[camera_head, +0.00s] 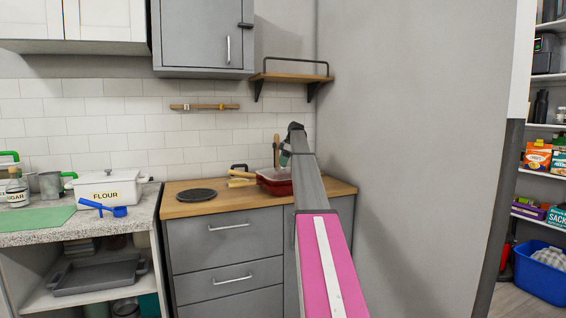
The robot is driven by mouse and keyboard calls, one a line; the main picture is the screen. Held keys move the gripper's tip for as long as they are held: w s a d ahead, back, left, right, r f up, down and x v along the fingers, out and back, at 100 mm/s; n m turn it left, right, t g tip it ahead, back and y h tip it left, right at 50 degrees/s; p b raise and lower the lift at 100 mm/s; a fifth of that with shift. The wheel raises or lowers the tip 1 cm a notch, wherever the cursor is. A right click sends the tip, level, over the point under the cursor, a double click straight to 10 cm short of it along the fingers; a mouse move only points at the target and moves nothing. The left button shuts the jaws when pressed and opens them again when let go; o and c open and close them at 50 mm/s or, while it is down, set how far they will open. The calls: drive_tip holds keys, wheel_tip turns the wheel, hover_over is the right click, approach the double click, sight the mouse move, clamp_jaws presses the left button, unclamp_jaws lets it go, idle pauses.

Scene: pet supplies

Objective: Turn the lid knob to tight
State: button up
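A white box marked FLOUR (106,190) with a lid stands on the speckled counter at the left, away from the gripper.
A dark round plate (196,195) lies on the wooden counter. A blue scoop (103,208) and a green mat (37,218) are at the left. A wall shelf (290,77) hangs above the gripper. A grey wall (414,150) stands close on the right.

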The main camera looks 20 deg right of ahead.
drive_tip(key=c, duration=0.6)
drive_tip(key=shift+o, duration=0.2)
